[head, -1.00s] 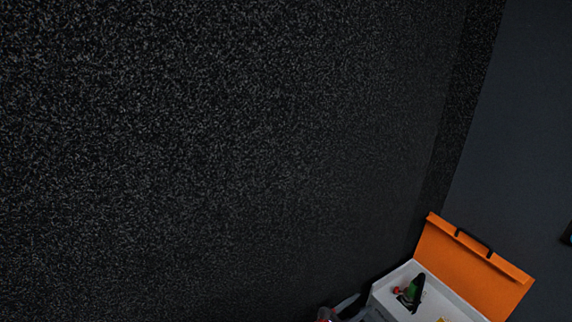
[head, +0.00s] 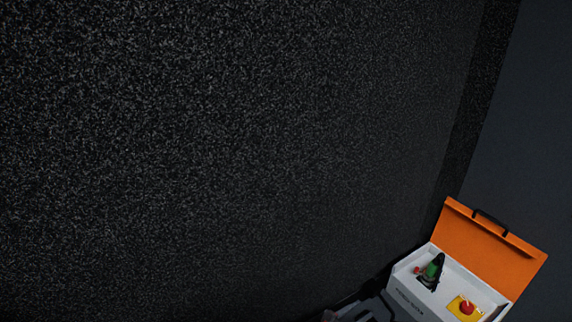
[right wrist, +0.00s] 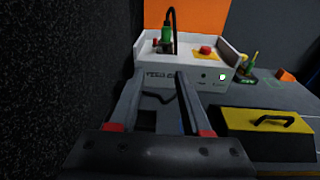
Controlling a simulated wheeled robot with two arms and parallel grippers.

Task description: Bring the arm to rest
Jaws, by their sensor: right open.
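My right gripper (right wrist: 157,85) is open in the right wrist view. Its two fingers point ahead with a gap between them, and nothing is held there. Only a grey part of my right arm or gripper (head: 362,312) shows at the bottom edge of the head view. The fingertips show in front of a white box (right wrist: 190,78) with an orange lid standing open. My left gripper is not in view.
The white box (head: 405,290) has its orange lid (head: 490,248) raised, a green-and-black fitting (head: 433,270) and a red button (head: 467,307) on a yellow plate. A yellow case (right wrist: 235,122) with a black handle lies to the right. A dark speckled surface (head: 200,150) fills most of the head view.

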